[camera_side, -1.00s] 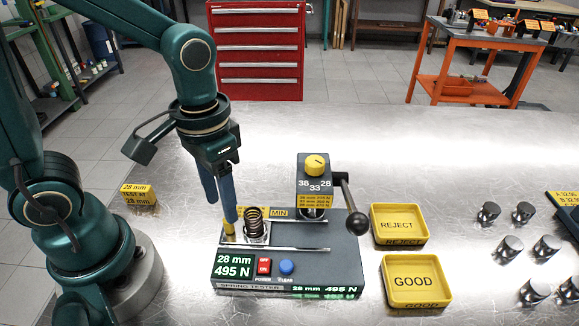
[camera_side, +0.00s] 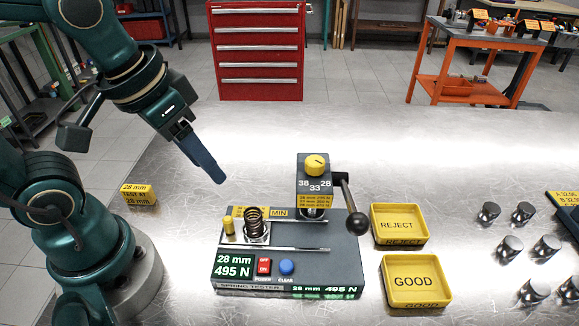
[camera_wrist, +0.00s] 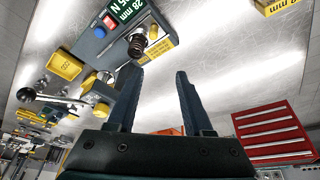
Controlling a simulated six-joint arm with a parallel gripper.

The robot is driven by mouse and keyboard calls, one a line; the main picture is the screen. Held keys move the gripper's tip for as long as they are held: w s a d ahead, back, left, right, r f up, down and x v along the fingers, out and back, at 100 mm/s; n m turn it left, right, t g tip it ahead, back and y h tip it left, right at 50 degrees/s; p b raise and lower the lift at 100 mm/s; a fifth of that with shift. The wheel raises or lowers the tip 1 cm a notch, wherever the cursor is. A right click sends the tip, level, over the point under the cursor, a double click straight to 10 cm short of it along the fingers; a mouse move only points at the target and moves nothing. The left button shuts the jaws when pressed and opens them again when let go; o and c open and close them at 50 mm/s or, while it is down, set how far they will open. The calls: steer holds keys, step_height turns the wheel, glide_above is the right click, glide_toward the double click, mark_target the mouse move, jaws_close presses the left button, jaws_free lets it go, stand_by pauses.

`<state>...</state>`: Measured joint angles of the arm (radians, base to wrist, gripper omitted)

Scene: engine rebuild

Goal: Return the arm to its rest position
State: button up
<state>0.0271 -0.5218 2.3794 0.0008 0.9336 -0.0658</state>
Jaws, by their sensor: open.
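My gripper (camera_side: 218,180) is raised and tilted above the table, up and left of the spring tester. In the wrist view my gripper (camera_wrist: 158,75) has its two fingers apart with nothing between them. The spring tester (camera_side: 345,255) stands on the metal table (camera_side: 330,130). A dark coil spring (camera_side: 254,221) stands upright on its plate, beside a small yellow post (camera_side: 228,225). The tester's display (camera_side: 235,265) reads 28 mm and 495 N. The tester also shows in the wrist view (camera_wrist: 95,45).
A yellow 28 mm sign block (camera_side: 139,195) stands near my base. The REJECT tray (camera_side: 398,226) and GOOD tray (camera_side: 415,282) are to the right and look empty. Several metal cylinders (camera_side: 511,248) stand beyond them. A red tool cabinet (camera_side: 258,50) is behind the table.

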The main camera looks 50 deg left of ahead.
steer(key=shift+s+a+r+t, duration=0.25)
steer(key=shift+s+r+t, duration=0.1)
steer(key=shift+s+t, duration=0.4)
stand_by(1.1)
